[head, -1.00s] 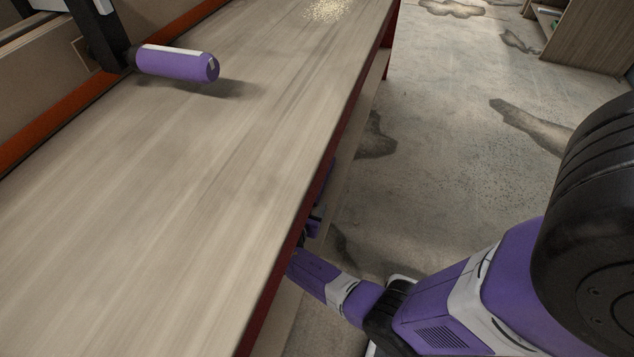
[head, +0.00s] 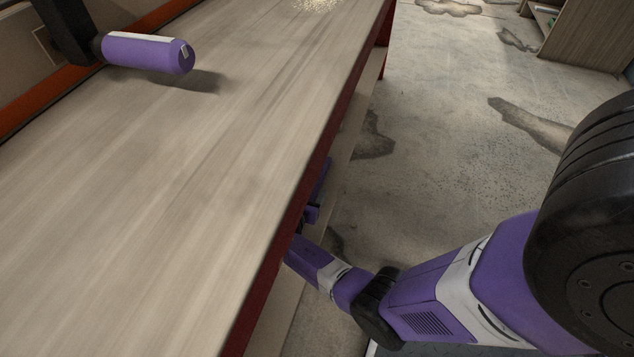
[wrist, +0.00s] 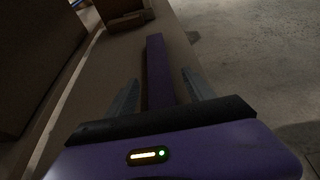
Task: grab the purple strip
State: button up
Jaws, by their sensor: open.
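The purple strip (wrist: 156,62) shows in the wrist view as a long, narrow piece on a brown shelf-like surface. It runs away from my gripper (wrist: 161,78). My gripper's two grey fingers are apart, one on each side of the strip's near part. I cannot tell how far above or below the strip the fingertips are. The strip's near end is hidden behind the dark gripper body. In the head view my arm reaches under the workbench edge, so the fingers and the strip are hidden there.
The wooden workbench top (head: 150,190) has a red edge and is mostly clear. A purple cylinder (head: 148,54) on a black post is over its far left. In the wrist view, a brown box (wrist: 124,14) stands beyond the strip. Stained concrete floor (head: 440,120) is open at right.

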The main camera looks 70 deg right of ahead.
aim_at(317, 187)
jog(key=b+x, duration=0.2)
jog(key=x, duration=0.3)
jog(key=shift+w+r+b, duration=0.15)
jog(key=shift+r+b, duration=0.05)
jog(key=shift+b, duration=0.2)
jog(key=shift+r, duration=0.1)
grip_shut()
